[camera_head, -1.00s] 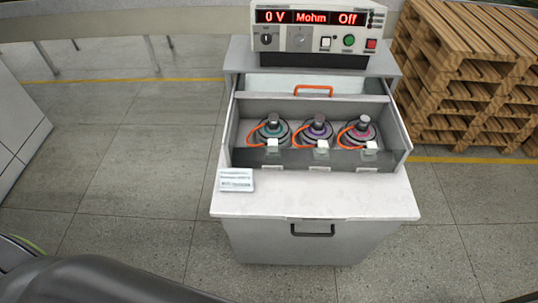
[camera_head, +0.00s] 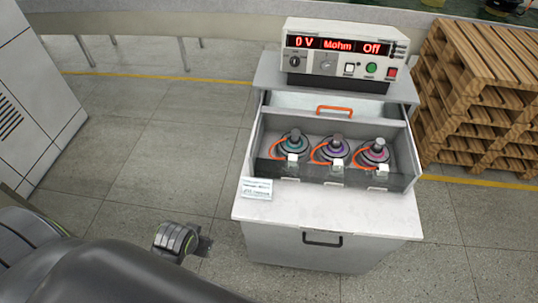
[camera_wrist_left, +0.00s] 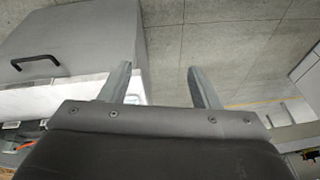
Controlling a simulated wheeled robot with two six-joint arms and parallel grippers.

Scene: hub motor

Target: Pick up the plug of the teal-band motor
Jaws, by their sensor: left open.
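The teal-band motor (camera_head: 294,144) is the leftmost of three motors in the open drawer in the head view. An orange cable (camera_head: 276,150) curves from it towards a small white plug (camera_head: 292,158) at the compartment's front side. My left gripper (camera_head: 205,243) is left of the cabinet and in front of it, well away from the plug, and partly hidden by my arm. In the left wrist view my left gripper (camera_wrist_left: 161,76) has its two fingers spread with only floor between them. My right gripper is not in view.
Purple-band (camera_head: 335,149) and pink-band (camera_head: 374,152) motors sit to the right. A tester (camera_head: 343,55) reading 0 V and Off stands behind the drawer. A label card (camera_head: 256,188) lies by the drawer's left front corner. Pallets (camera_head: 480,90) are stacked at right.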

